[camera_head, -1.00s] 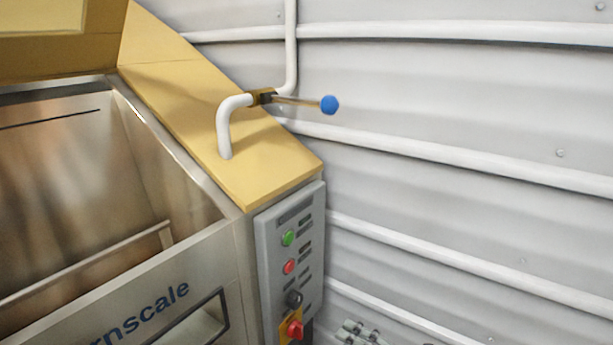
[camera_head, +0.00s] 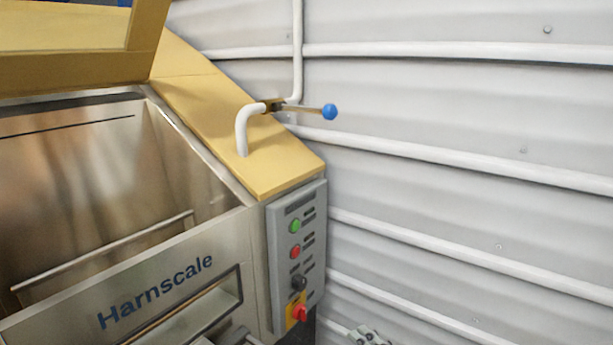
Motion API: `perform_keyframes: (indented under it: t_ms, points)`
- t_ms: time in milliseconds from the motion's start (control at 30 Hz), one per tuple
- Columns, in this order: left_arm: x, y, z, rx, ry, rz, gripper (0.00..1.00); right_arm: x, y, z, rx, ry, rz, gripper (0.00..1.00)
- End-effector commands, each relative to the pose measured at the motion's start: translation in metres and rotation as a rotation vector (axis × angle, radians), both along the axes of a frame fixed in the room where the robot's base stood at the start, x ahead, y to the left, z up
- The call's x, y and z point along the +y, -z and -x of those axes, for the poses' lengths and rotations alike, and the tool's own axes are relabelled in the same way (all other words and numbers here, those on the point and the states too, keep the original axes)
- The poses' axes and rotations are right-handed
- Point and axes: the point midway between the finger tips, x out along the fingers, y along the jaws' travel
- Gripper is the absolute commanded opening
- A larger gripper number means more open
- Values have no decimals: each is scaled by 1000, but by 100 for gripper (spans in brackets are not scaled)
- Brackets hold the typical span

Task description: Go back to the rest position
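A grey jointed part, which looks like my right gripper (camera_head: 368,336), shows at the bottom edge, right of the control panel. It is cut off by the frame, so I cannot see whether its fingers are open or shut or hold anything. It appears apart from the machine and in front of the wall. My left gripper is not in the camera_head view. The steel hopper (camera_head: 190,255) marked "Harnscale" fills the left side, with its yellow lid (camera_head: 100,62) raised above the opening.
A grey control panel (camera_head: 297,240) with green and red buttons, a black knob and a red switch is on the hopper's right end. A white pipe with a blue-tipped valve lever (camera_head: 329,111) stands above it. A ribbed white wall (camera_head: 470,110) closes the right side.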

Motion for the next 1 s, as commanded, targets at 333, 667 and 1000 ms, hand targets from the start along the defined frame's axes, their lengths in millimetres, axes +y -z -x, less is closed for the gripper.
perform_keyframes:
  t_ms: [333,667,1000]
  points:
    - [2,2,24,35,-1,-3,70,-43,22,10,326,399,-289,54]
    - [2,2,23,34,-1,-3,70,-98,106,117,938,903,-571,54]
    - [1,1,13,18,-1,-2,70,-102,143,237,1373,1169,-645,54]
